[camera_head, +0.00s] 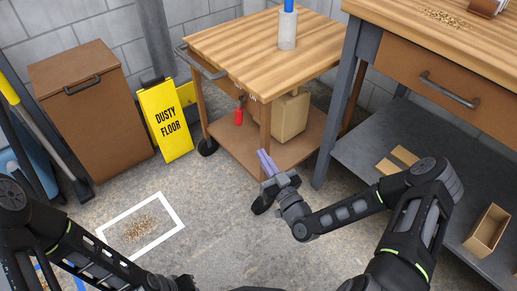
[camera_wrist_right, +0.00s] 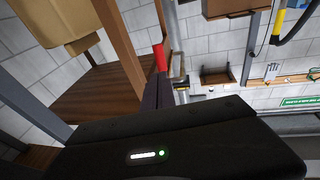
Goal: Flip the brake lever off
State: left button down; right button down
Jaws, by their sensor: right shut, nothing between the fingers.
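The wooden cart (camera_head: 265,42) stands in the middle of the head view, with black casters (camera_head: 207,147) under its legs. My right gripper (camera_head: 266,162) is shut and empty, its purple fingers pointing up beside the cart's near leg and the edge of its lower shelf (camera_head: 224,134). Near the wrist, a dark caster (camera_head: 262,203) is partly covered by my gripper.
A bottle (camera_head: 287,30) stands on the cart top, and a tan container (camera_head: 290,117) on its shelf. A workbench (camera_head: 440,45) stands close at right. A yellow floor sign (camera_head: 165,120) and brown bin (camera_head: 88,105) stand left. Open floor lies in front, with debris (camera_head: 139,229) inside a white outline.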

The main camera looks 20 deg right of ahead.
aim_at(240, 121)
jog(key=b+x, duration=0.2)
jog(key=x, duration=0.9)
jog(key=shift+w+a+r+b, duration=0.1)
jog(key=shift+w+b, duration=0.2)
jog(key=shift+b, duration=0.05)
jog(key=shift+w+a+r, duration=0.1)
jog(key=shift+w+r, duration=0.1)
jog(key=shift+w, duration=0.4)
jog(key=shift+w+a+f+b, duration=0.1)
jog(key=shift+w+f+b, duration=0.05)
jog(key=shift+b, duration=0.2)
jog(key=shift+w+a+f, duration=0.1)
jog(key=shift+w+a, duration=0.05)
jog(key=shift+w, duration=0.25)
